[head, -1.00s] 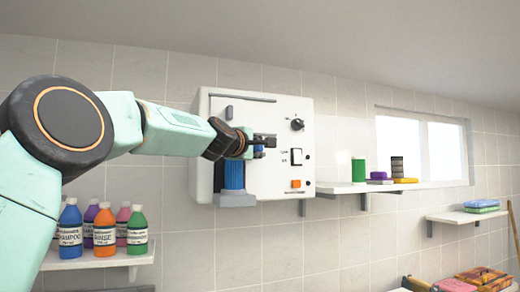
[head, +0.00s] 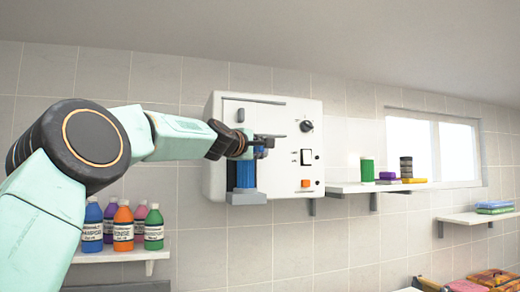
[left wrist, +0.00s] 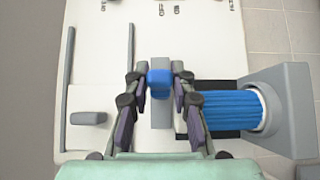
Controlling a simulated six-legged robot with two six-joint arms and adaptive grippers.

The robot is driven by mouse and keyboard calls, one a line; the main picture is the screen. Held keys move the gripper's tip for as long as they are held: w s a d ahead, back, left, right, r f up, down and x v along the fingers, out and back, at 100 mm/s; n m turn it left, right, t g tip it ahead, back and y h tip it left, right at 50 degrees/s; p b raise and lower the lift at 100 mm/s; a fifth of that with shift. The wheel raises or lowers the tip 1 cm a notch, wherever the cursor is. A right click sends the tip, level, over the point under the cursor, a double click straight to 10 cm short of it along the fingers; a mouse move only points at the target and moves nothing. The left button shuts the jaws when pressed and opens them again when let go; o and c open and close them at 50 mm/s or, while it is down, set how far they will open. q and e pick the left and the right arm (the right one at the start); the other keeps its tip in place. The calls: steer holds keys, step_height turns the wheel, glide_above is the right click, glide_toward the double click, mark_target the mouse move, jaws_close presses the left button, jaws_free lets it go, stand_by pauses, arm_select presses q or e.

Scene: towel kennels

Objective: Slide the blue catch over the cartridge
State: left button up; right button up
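The white wall unit (head: 290,110) holds a ribbed blue cartridge (head: 245,175) upright in a grey holder (head: 242,197) at its lower left. The cartridge also shows at right in the left wrist view (left wrist: 228,111). The small blue catch (left wrist: 160,83) sits on a grey bar (left wrist: 161,115), beside the cartridge in that view. My left gripper (left wrist: 160,78) is open, with its fingers on either side of the catch and narrow gaps showing. In the head view my left gripper (head: 264,144) is at the panel, above and right of the cartridge. My right gripper is out of view.
The unit has a black knob (head: 307,126), a switch (head: 306,157) and an orange button (head: 306,183). A shelf with bottles (head: 123,228) is below my left arm. A shelf (head: 345,187) at right holds a green roll (head: 367,170) and other small items.

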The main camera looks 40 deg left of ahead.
arm_select(q)
steer(key=o, duration=0.4)
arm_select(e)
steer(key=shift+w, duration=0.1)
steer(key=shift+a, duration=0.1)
